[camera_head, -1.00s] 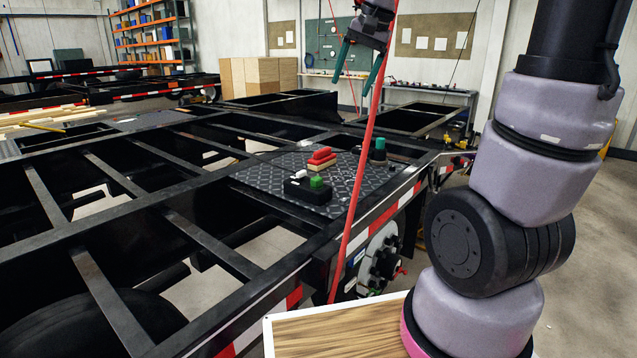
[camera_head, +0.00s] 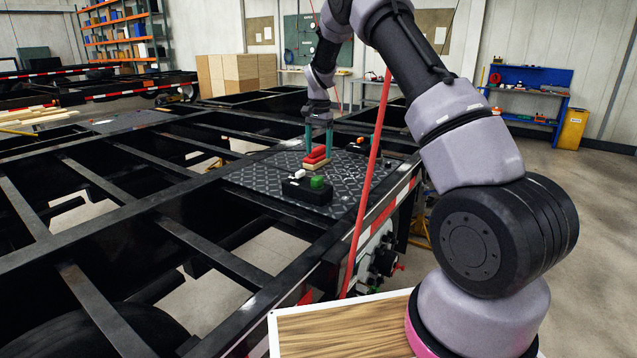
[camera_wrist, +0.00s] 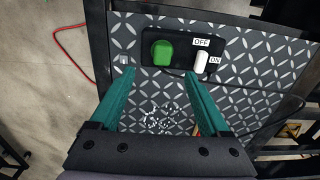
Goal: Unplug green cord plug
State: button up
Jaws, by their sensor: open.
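The green plug (camera_head: 317,182) sits on a black box (camera_head: 338,196) that lies on a dark diamond-patterned plate. In the wrist view the green plug (camera_wrist: 162,52) shows near the top, beside a white switch (camera_wrist: 202,60) with OFF and ON labels. My gripper (camera_head: 318,148) points down over the plate, behind the box in the head view. Its two teal fingers are spread apart. In the wrist view my gripper (camera_wrist: 160,76) has nothing between its fingertips, and the plug lies beyond them, apart from both. No cord from the plug can be made out.
Red blocks on a tan piece (camera_head: 316,158) lie on the plate (camera_head: 260,178), close to my fingers in the head view. A red cable (camera_head: 368,185) runs slantwise in front of the plate. Black trailer beams with open gaps (camera_head: 110,185) lie left. A wooden board (camera_head: 340,328) is in the foreground.

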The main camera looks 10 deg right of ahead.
aim_at(317, 177)
jog(key=shift+w+a+f, duration=0.1)
jog(key=shift+w+f, duration=0.15)
jog(key=shift+f, duration=0.3)
jog(key=shift+w+a+f, duration=0.1)
jog(key=shift+w+f, duration=0.1)
jog(key=shift+f, duration=0.3)
jog(key=shift+f, duration=4.5)
grip_shut()
jog(key=shift+r, duration=3.05)
